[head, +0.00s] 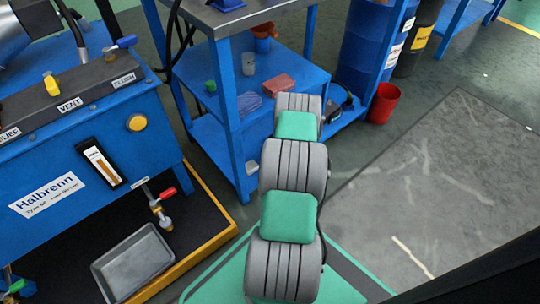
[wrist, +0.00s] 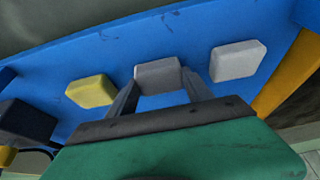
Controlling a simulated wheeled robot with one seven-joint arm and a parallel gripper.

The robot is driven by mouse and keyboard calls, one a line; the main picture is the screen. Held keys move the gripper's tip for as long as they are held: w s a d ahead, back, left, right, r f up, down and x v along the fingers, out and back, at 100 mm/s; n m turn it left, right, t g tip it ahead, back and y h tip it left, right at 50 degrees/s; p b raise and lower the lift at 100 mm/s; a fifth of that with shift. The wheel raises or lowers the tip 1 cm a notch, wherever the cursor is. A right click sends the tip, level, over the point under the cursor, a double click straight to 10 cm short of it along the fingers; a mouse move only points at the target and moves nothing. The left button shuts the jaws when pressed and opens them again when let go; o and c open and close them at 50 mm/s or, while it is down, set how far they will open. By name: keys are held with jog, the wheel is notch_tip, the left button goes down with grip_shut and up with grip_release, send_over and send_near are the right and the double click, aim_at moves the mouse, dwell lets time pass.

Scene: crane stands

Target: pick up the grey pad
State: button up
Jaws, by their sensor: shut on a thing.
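The grey pad (wrist: 158,73) is a small rounded block in the middle of the wrist view, in front of a blue surface. My gripper (wrist: 160,80) has one finger on each side of it and is shut on it. I cannot tell whether the pad touches the blue surface or is a little clear of it. In the head view my arm reaches away toward the blue stand, and my gripper and the grey pad are hidden.
A yellow pad (wrist: 90,91) is left of the grey pad, with a dark pad (wrist: 27,121) farther left. A white pad (wrist: 238,60) is to the right. In the head view a blue shelf stand (head: 225,90) and a red bucket (head: 384,103) are near my arm; floor at right is clear.

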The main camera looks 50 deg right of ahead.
jog(key=c, duration=0.6)
jog(key=shift+c, duration=0.2)
jog(key=shift+r, duration=0.2)
notch_tip(320, 180, up, 4)
jog(key=shift+s+a+f+p, duration=0.1)
jog(key=shift+p, duration=1.1)
jog(key=s+a+r+p, duration=0.7)
jog(key=s+a+r, duration=0.1)
jog(key=s+a, duration=0.1)
jog(key=shift+a+r, duration=0.4)
jog(key=shift+a, duration=0.25)
